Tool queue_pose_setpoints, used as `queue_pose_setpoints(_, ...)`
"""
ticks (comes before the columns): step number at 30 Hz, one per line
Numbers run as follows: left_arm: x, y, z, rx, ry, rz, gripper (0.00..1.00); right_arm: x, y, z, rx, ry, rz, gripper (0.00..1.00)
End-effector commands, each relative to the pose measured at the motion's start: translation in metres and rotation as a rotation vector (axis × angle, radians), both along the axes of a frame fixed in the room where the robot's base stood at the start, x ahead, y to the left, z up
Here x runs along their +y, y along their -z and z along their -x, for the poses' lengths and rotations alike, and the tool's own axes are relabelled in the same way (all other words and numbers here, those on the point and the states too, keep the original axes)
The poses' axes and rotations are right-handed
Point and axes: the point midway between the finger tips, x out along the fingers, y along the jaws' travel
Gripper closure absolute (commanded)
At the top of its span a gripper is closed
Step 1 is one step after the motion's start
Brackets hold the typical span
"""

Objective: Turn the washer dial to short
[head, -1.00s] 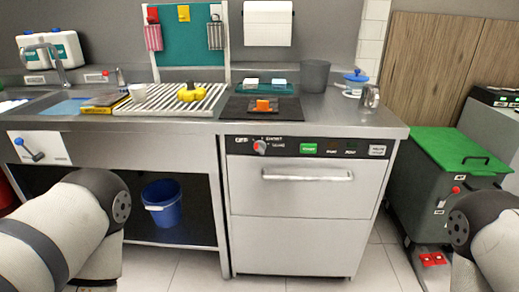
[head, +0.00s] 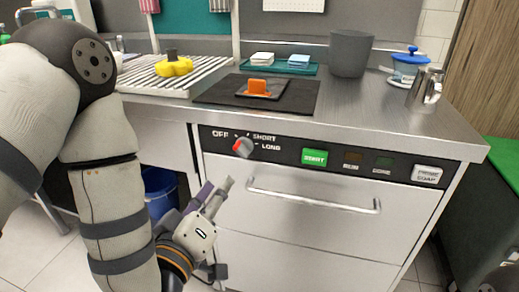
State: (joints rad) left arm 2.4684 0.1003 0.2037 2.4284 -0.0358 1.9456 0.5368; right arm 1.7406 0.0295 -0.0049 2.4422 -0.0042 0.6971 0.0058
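The washer dial (head: 243,147) is a small grey knob with a red mark on the left of the washer's black control strip. The labels OFF, SHORT and LONG surround its upper side. The red mark shows at the knob's left; its exact setting is too small to read. My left gripper (head: 219,186) is in front of the washer door, below and slightly left of the dial, apart from it. Its fingers point up toward the dial and look close together, but their opening is unclear from this angle. My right gripper is not in view.
Right of the dial are a green START button (head: 314,158) and a white SOAP button (head: 427,175). The door handle (head: 312,200) juts out below the strip. The counter above holds an orange item (head: 257,86) on a dark mat and a grey bin (head: 351,54).

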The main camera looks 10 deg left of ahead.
Motion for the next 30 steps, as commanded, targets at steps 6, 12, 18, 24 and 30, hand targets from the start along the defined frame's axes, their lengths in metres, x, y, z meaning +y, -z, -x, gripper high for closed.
queue_pose_setpoints(6, -0.001, -0.01, -0.03, -0.036, -0.005, 0.011, 0.7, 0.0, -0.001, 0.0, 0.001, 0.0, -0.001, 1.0)
queue_pose_setpoints(12, -0.003, -0.008, -0.082, -0.031, -0.004, 0.01, 0.7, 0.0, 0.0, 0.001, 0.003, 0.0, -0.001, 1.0)
queue_pose_setpoints(18, -0.004, -0.007, -0.115, -0.026, -0.003, 0.009, 0.7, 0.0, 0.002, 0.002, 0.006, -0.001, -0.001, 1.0)
queue_pose_setpoints(24, -0.004, -0.007, -0.122, -0.024, -0.003, 0.009, 0.7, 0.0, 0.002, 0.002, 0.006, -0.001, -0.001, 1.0)
queue_pose_setpoints(30, -0.004, -0.007, -0.122, -0.024, -0.003, 0.009, 0.84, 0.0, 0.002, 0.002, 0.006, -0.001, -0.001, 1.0)
